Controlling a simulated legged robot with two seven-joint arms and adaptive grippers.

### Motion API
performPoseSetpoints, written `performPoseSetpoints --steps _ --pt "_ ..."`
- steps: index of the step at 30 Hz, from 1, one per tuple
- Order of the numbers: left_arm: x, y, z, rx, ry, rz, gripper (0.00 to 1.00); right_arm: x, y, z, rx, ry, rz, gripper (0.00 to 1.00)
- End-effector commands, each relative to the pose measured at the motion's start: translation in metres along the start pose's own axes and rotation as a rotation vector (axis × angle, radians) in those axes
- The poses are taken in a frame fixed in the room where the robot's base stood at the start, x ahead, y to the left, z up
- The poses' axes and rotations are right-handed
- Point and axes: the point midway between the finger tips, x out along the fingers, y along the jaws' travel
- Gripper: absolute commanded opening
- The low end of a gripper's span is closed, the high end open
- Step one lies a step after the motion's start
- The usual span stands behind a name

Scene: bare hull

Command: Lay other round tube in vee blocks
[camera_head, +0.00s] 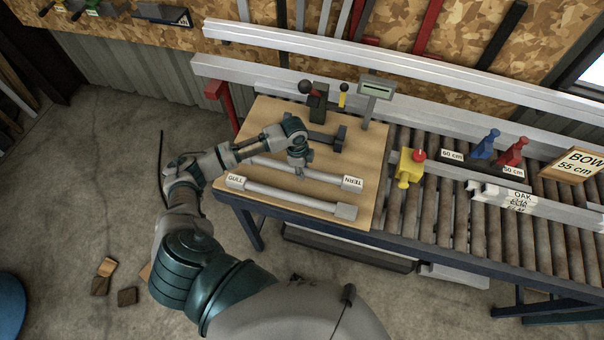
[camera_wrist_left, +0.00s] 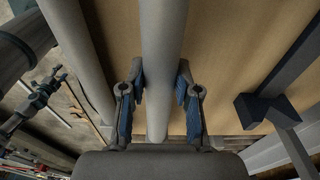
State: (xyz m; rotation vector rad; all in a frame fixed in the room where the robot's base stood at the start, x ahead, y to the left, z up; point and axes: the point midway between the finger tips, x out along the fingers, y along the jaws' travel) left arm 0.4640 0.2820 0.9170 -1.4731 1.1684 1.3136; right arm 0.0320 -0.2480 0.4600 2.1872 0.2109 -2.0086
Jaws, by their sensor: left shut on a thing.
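Two pale grey round tubes show over the wooden board. The far tube (camera_head: 325,175) runs left to right, and my left gripper (camera_head: 300,168) is on it near its middle. In the left wrist view this tube (camera_wrist_left: 163,50) passes between the two blue-padded fingers (camera_wrist_left: 160,98), shut on its sides. The near tube (camera_head: 285,197) lies roughly parallel, with blocky grey ends (camera_head: 346,211); it also shows in the left wrist view (camera_wrist_left: 80,50), apart from the held one. I cannot make out vee notches or whether the held tube touches a support. My right gripper is out of view.
A label reading GULL (camera_head: 236,181) and another ending in TERN (camera_head: 352,182) stand by the tubes. A dark bar-like fixture (camera_head: 325,136) and a display post (camera_head: 376,89) stand behind. A yellow block (camera_head: 410,166) sits right, by the rollers (camera_head: 450,215).

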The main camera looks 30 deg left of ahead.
Motion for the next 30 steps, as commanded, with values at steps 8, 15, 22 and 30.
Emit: performPoseSetpoints --steps 8,15,22,30 --pt "0.031 0.001 0.002 0.0 -0.002 0.0 0.0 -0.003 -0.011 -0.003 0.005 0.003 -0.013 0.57" --pt "0.032 0.001 0.003 0.0 -0.002 0.0 0.0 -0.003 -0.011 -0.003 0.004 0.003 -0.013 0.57" --pt "0.033 0.001 0.004 -0.001 -0.002 0.001 0.56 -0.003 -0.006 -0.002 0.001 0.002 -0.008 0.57" --pt "0.028 0.001 0.004 -0.001 -0.001 0.0 0.56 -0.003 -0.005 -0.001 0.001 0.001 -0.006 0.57"
